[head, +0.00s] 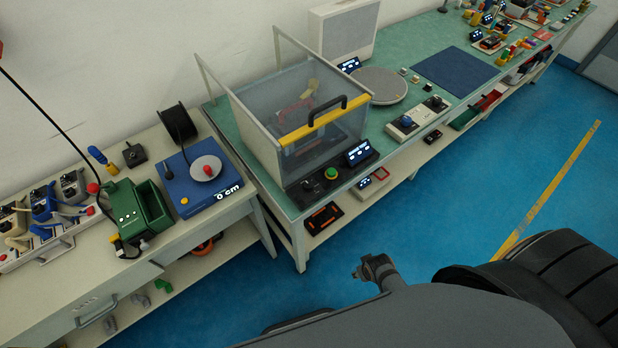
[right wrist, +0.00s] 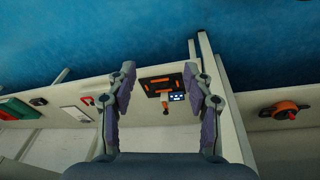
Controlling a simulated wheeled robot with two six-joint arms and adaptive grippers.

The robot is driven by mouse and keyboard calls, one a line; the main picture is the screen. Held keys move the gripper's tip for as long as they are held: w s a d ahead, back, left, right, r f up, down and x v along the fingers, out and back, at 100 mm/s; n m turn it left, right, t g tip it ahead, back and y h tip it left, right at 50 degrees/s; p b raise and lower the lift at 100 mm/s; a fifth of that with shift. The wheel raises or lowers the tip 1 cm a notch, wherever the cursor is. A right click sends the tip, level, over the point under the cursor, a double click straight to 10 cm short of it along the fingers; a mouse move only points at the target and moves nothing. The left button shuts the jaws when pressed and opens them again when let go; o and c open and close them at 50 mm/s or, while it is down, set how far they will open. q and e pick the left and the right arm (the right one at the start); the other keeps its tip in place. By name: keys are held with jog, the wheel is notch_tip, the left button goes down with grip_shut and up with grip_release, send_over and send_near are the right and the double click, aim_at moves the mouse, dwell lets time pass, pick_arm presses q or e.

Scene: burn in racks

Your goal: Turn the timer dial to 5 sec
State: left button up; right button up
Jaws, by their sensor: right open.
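A clear-walled box (head: 322,140) with a yellow-edged front and black handle stands on the green bench top. On the dark panel at its front foot are a small black dial (head: 311,186), a green button (head: 331,173) and a lit display (head: 358,153). The dial's setting is too small to read. My right gripper (head: 375,268) shows in front of the bench, over the floor and well apart from the dial. In the right wrist view its fingers (right wrist: 161,72) are spread with nothing between them. My left gripper is out of view.
A black tray with orange parts (head: 323,218) lies on the lower shelf; the right wrist view also shows it (right wrist: 161,85). A blue scale (head: 203,190) stands on the left bench (head: 185,232). A round plate (head: 380,86) lies right of the box. The blue floor is clear.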

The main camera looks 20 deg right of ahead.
jog(key=w+a+r, duration=0.2)
jog(key=w+r, duration=0.4)
jog(key=r, duration=0.5)
notch_tip(320, 180, up, 24)
jog(key=n+y+b, duration=0.2)
jog(key=n+y, duration=0.3)
jog(key=n, duration=0.7)
send_over(309, 184)
jog(key=s+d, duration=0.2)
jog(key=d, duration=0.2)
jog(key=p+x, duration=0.1)
jog(key=x, duration=0.9)
jog(key=shift+f, duration=0.15)
